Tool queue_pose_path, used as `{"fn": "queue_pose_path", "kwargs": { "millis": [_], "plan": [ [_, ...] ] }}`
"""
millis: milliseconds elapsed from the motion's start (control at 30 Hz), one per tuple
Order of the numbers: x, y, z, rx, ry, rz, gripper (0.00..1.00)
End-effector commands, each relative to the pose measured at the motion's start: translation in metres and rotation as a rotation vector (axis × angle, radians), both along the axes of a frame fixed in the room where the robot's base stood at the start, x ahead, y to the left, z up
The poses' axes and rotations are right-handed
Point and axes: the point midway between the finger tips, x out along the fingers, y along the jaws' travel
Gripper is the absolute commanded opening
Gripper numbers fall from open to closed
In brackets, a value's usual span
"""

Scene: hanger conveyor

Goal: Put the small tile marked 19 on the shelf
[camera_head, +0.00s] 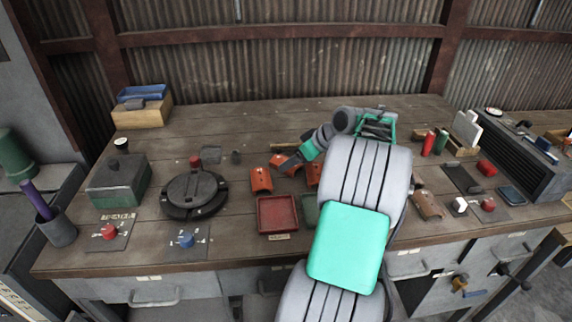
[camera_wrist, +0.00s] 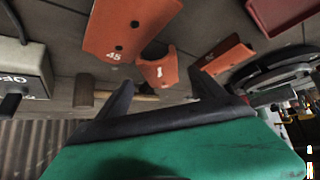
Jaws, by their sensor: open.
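Three orange curved tiles lie on the bench near my gripper. A small tile (camera_wrist: 158,70) shows between the fingertips in the wrist view; its mark looks like a 1, and I cannot read the rest. In the head view this small tile (camera_head: 279,160) is partly covered by my gripper (camera_head: 286,166). A larger tile marked 45 (camera_wrist: 128,28) lies beside it. Another tile (camera_wrist: 226,56) has an unreadable mark and also shows in the head view (camera_head: 261,179). My gripper (camera_wrist: 161,82) is open and empty, its fingers pointing at the small tile. I cannot identify the shelf.
A red tray (camera_head: 277,214) and a black turntable (camera_head: 194,192) stand left of my arm. A wooden handle (camera_wrist: 145,97) lies behind the small tile. A brown tile (camera_head: 427,206) and red and green cylinders (camera_head: 428,143) are right of my arm.

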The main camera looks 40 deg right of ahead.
Motion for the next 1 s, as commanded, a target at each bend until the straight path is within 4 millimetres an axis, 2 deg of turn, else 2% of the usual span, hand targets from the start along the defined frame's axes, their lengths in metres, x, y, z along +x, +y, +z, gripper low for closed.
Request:
{"fn": "queue_pose_path", "kwargs": {
  "millis": [133,400,1000],
  "plan": [
    [0.018,0.005,-0.018,0.002,0.003,0.001,0.78],
    [0.021,0.005,-0.023,0.000,0.001,-0.001,0.78],
    [0.021,0.005,-0.023,0.001,0.001,-0.002,0.29]
  ]
}}
